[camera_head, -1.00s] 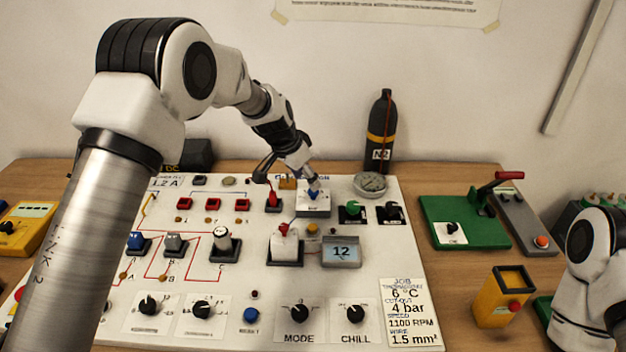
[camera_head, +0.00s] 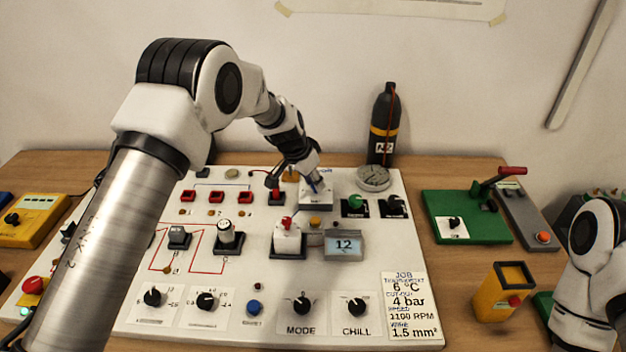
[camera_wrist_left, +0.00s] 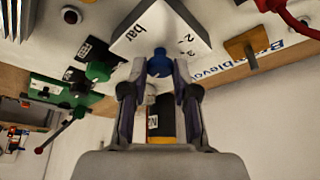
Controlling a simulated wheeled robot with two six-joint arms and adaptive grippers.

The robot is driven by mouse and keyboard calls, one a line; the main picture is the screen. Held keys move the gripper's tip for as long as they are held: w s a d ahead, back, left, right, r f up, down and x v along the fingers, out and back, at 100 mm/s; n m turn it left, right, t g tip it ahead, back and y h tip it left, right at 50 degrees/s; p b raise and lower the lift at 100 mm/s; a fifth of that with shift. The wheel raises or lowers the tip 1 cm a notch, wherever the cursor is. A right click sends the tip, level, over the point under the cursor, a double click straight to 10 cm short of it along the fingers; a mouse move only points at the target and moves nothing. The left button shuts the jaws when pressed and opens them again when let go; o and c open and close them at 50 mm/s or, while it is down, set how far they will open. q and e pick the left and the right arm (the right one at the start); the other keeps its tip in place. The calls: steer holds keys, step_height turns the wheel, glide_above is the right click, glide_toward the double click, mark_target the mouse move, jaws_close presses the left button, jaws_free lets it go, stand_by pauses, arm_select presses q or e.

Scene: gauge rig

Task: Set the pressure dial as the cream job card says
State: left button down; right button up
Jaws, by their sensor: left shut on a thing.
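The cream job card (camera_head: 408,305) lies at the board's right front; it reads 6 °C, 4 bar, 1100 RPM and 1.5 mm². The pressure dial is a blue knob (camera_wrist_left: 159,63) on a white box (camera_head: 316,199), marked "bar" with some figures in the left wrist view (camera_wrist_left: 160,30). My left gripper (camera_head: 317,184) comes down on the box from behind and left. In the left wrist view its two fingers (camera_wrist_left: 160,82) are shut on the blue knob. The knob's pointer and its setting cannot be read. My right gripper is out of view.
Green and black knobs (camera_head: 355,204) sit to the right.

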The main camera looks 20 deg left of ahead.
arm_select(q)
steer(key=shift+f, duration=0.15)
steer(key=n+p, duration=0.1)
steer(key=n+y+p, duration=0.1)
steer(key=n+p, duration=0.1)
steer(key=shift+s+d, duration=0.15)
steer(key=shift+d, duration=0.05)
steer(key=shift+n+y+p, duration=0.35)
steer(key=shift+n+y, duration=0.05)
steer(key=shift+n, duration=0.4)
steer(key=shift+d+n+t, duration=0.1)
steer(key=shift+n+t, duration=0.2)
steer(key=shift+n, duration=0.2)
steer(key=shift+f+n+y+b, duration=0.15)
steer(key=shift+n+y+b, duration=0.15)
steer(key=shift+n+y, duration=0.1)
steer(key=n+b, duration=0.2)
steer(key=n+y+b, duration=0.1)
steer(key=b, duration=0.1)
steer(key=n+y+b, duration=0.1)
steer(key=n+b, duration=0.1)
steer(key=shift+d+f+n+b, duration=0.25)
steer(key=shift+n+b, duration=0.05)
steer(key=shift+r+n+g+y+b, duration=0.15)
steer(key=shift+n+g+y+b, duration=0.3)
steer(key=shift+n+b, duration=0.55)
steer(key=shift+n+g, duration=0.35)
steer(key=shift+n, duration=0.45)
steer(key=shift+r, duration=0.1)
